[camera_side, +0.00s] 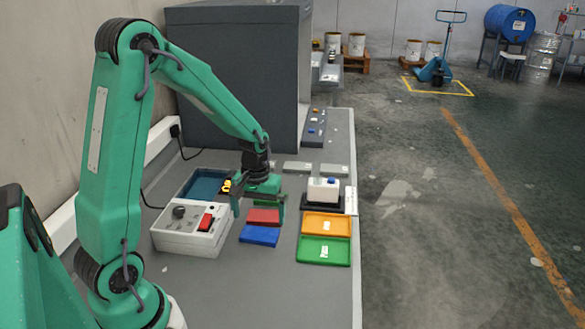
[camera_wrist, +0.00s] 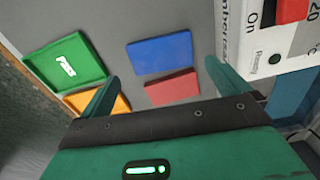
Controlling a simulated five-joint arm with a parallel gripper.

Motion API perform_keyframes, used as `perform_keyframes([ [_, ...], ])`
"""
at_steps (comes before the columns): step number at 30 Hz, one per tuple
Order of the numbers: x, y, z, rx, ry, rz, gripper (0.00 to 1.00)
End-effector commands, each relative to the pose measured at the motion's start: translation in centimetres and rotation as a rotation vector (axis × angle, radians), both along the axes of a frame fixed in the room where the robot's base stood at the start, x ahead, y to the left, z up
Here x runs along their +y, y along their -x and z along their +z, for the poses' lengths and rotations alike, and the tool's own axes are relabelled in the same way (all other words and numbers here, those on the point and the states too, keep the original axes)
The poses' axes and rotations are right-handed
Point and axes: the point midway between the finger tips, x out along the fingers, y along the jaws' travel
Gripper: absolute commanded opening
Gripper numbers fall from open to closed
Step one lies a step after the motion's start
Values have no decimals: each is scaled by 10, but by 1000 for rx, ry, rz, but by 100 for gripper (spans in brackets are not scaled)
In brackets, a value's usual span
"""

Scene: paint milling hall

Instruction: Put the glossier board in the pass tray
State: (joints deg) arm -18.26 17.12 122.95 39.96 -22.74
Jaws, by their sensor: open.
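A red board (camera_side: 264,216) and a blue board (camera_side: 259,236) lie flat on the bench, side by side. The wrist view shows the blue board (camera_wrist: 160,54) and the red board (camera_wrist: 172,88) with even faces; I cannot tell which is glossier. The green pass tray (camera_side: 301,251) is to their right, empty, and its white label reads "PASS" in the wrist view (camera_wrist: 40,62). My gripper (camera_side: 258,215) is open and empty above the boards, nearest the red one. In the wrist view my gripper (camera_wrist: 162,72) has its fingers either side of the boards.
An orange tray (camera_side: 306,227) adjoins the pass tray. A white device with a blue top (camera_side: 322,192) stands behind it. A white control box with a red switch (camera_side: 192,228) and a dark blue tray (camera_side: 205,184) are left of the boards. The front bench is clear.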

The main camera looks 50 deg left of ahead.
Motion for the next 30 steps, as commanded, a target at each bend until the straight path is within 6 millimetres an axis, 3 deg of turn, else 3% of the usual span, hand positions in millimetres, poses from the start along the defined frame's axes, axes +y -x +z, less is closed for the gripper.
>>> perform_keyframes([
  [11, 0, 1, -10, 1, 1, -1, 100],
  [24, 1, 1, -51, 2, 1, 0, 100],
  [30, 1, 1, -59, 0, 0, -1, 100],
])
